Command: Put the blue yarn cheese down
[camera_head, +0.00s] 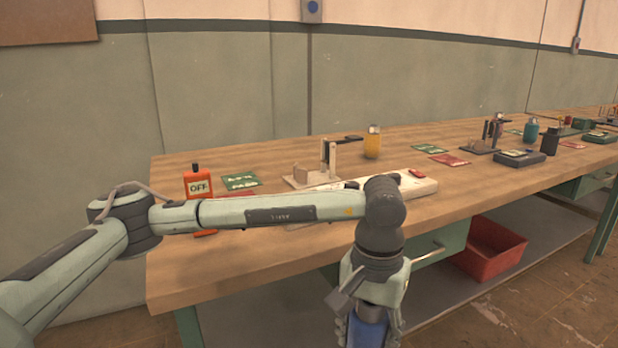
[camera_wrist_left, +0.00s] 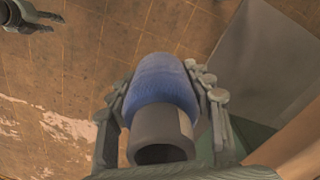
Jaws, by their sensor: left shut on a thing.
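The blue yarn cheese (camera_wrist_left: 165,82) is a blue wound spool on a grey hollow tube. My left gripper (camera_head: 368,338) is shut around it, with fingers on both sides of the blue winding in the left wrist view. In the head view the blue yarn (camera_head: 367,333) shows at the bottom edge, cut off by the frame, in front of the workbench. In the left wrist view the floor lies behind it.
A red bin (camera_head: 490,249) sits on the lower shelf. Bare wood shows along the front left.

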